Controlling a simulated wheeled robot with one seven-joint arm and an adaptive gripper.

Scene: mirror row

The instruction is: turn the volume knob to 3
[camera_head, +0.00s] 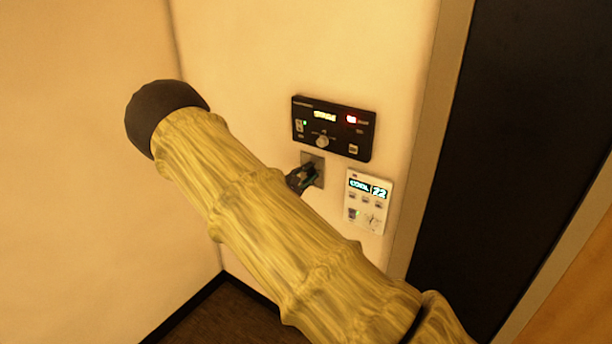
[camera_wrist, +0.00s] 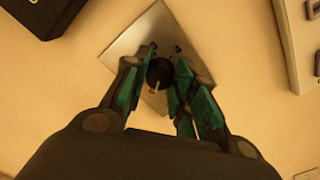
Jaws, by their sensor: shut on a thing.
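The volume knob (camera_wrist: 160,71) is a small round black knob with a pale pointer mark, on a square metal wall plate. The plate (camera_wrist: 128,45) looks tilted in the wrist view. It also shows in the head view (camera_head: 319,160), where my gripper hides the knob. My gripper (camera_wrist: 163,62) has its green-padded fingers on both sides of the knob and is shut on it. In the head view, my gripper (camera_head: 302,177) is at the plate. I cannot read any number marks around the knob.
A black panel (camera_head: 343,146) with lit displays and a knob is just above the plate. A white control panel (camera_head: 380,207) with a display reading 22 is at its lower right. A dark door-like surface (camera_head: 500,150) with a pale frame stands farther right.

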